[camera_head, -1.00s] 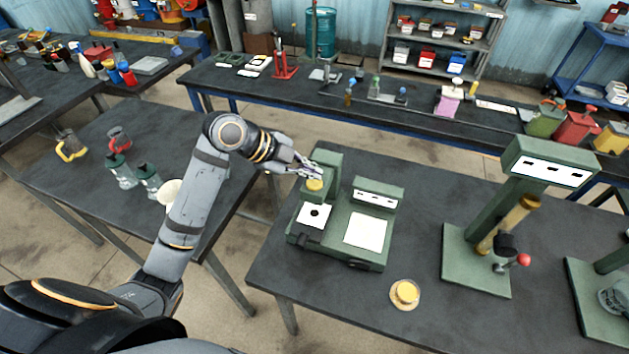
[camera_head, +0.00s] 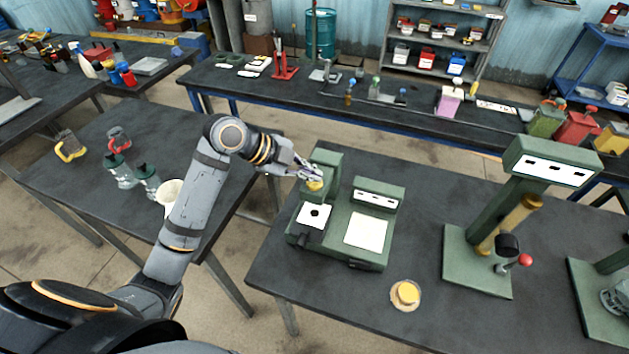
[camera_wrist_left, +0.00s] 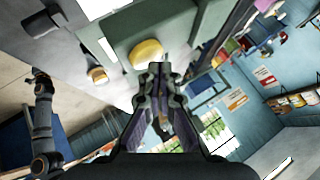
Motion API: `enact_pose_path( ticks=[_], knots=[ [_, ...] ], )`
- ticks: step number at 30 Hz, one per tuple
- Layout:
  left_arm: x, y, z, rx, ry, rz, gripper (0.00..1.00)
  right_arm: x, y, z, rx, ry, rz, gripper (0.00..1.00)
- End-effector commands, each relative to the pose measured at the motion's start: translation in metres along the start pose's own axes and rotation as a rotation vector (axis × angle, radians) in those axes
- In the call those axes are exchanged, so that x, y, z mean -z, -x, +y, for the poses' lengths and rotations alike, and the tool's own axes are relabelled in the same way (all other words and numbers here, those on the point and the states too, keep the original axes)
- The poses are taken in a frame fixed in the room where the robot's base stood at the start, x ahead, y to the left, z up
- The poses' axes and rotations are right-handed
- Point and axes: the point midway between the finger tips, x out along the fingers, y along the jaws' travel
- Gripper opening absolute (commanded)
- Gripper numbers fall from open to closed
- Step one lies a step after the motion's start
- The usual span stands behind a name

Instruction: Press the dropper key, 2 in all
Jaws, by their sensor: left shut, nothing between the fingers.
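The dropper key is a round yellow button (camera_head: 314,185) on the green dropper unit (camera_head: 325,160), at the left end of the green machine on the dark table. My left gripper (camera_head: 316,173) is shut and empty, with its tips right at the key, seen just above it. The key also shows in the left wrist view (camera_wrist_left: 146,53), just beyond the shut fingertips (camera_wrist_left: 160,72). I cannot tell whether the tips touch the key. My right gripper is not in view.
A white pad with a dark round spot (camera_head: 315,214) lies below the dropper unit. A small dish with yellow contents (camera_head: 406,294) stands at the front of the table. A green stand with a red-knobbed lever (camera_head: 525,260) is at right. Bare tabletop lies between them.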

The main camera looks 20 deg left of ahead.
Motion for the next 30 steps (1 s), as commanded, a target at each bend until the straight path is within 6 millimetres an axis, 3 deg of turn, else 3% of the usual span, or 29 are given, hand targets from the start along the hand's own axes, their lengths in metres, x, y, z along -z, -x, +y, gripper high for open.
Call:
enact_pose_path(
  ticks=[30],
  knots=[
    [-0.0044, -0.0059, 0.0044, -0.001, 0.001, 0.0, 0.0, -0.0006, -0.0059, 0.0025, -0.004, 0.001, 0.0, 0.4]
  ],
)
